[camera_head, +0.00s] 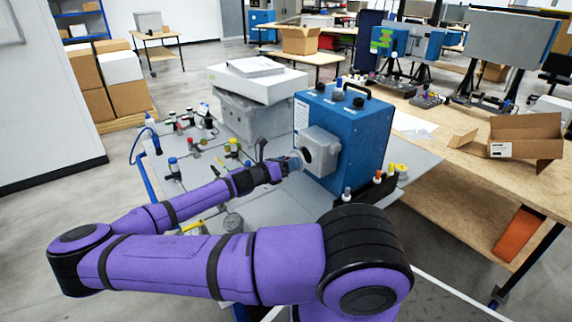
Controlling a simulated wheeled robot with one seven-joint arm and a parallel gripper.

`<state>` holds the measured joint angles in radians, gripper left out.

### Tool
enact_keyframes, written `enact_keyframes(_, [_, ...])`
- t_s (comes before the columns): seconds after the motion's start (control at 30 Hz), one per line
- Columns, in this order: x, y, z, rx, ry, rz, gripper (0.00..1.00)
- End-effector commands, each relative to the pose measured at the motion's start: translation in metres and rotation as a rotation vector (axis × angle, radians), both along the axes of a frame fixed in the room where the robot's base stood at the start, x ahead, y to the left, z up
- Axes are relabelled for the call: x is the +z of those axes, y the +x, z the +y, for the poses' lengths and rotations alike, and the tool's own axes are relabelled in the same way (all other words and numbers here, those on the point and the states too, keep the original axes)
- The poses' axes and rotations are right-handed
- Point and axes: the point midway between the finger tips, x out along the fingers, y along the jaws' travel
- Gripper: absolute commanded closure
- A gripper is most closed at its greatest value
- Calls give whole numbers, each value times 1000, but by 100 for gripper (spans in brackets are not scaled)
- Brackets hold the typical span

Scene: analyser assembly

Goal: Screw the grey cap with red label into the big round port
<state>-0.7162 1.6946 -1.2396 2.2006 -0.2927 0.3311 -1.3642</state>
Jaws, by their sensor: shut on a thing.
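The blue analyser (372,140) stands on the grey work table (270,230). My gripper (288,165) is at the left side of the housing, shut on a small grey thing (295,158) that appears to be the grey cap. Its red label does not show. I cannot tell whether the cap touches the housing or a port, and the port on that side is hidden.
A grey box with a white box (258,82) on top stands behind my gripper. Several small valves and fittings (190,140) lie on the table's left part. A wooden bench (480,160) with an open carton (527,138) is at right.

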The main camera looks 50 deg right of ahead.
Motion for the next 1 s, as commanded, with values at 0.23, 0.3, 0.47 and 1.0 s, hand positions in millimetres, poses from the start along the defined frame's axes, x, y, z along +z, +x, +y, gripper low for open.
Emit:
enact_keyframes(0.23, [0, -1, -3, -1, 77, 318, 67])
enact_keyframes(0.3, [0, -1, -4, -1, 98, 405, 67])
enact_keyframes(0.47, [0, -1, -6, 0, 145, 602, 67])
enact_keyframes(1.0, [0, -3, -12, 0, 308, 1254, 67])
